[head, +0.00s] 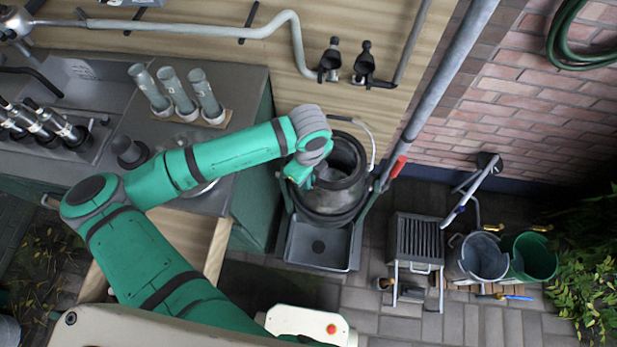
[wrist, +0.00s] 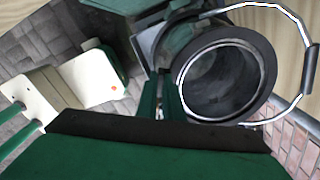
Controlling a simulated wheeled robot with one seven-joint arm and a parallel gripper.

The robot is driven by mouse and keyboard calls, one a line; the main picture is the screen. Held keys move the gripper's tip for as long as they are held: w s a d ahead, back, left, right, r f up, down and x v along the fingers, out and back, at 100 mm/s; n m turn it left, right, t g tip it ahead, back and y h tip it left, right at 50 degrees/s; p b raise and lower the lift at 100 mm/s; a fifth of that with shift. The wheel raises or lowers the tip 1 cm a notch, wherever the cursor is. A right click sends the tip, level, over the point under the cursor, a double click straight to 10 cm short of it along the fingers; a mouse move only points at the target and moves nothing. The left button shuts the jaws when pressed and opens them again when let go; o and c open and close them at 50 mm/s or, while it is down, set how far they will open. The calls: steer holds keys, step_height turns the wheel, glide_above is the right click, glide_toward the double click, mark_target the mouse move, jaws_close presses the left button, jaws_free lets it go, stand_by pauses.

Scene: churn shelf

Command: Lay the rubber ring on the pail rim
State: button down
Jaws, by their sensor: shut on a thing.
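The grey pail (head: 328,198) stands upright by the wooden panel, its open mouth up; I look into it in the wrist view (wrist: 222,78). The black rubber ring (wrist: 270,66) shows as a wide dark band around the pail's mouth, with a bright rim line inside it. Whether it rests flat or hovers just above the rim I cannot tell. My gripper (wrist: 163,98) is at the ring's left edge, shut on it; the grip point is partly hidden. In the head view my gripper (head: 299,172) is at the pail's left side.
The pail's wire handle (head: 373,146) stands up behind and right. A grey tray (head: 318,246) lies before the pail. A red-gripped lever (head: 397,167) is close on the right. A slatted stand (head: 418,240) and two buckets stand further right. The counter is left.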

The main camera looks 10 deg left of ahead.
steer(key=c, duration=1.8)
jaws_free()
step_height(320, 180, up, 11)
steer(key=shift+f, duration=0.1)
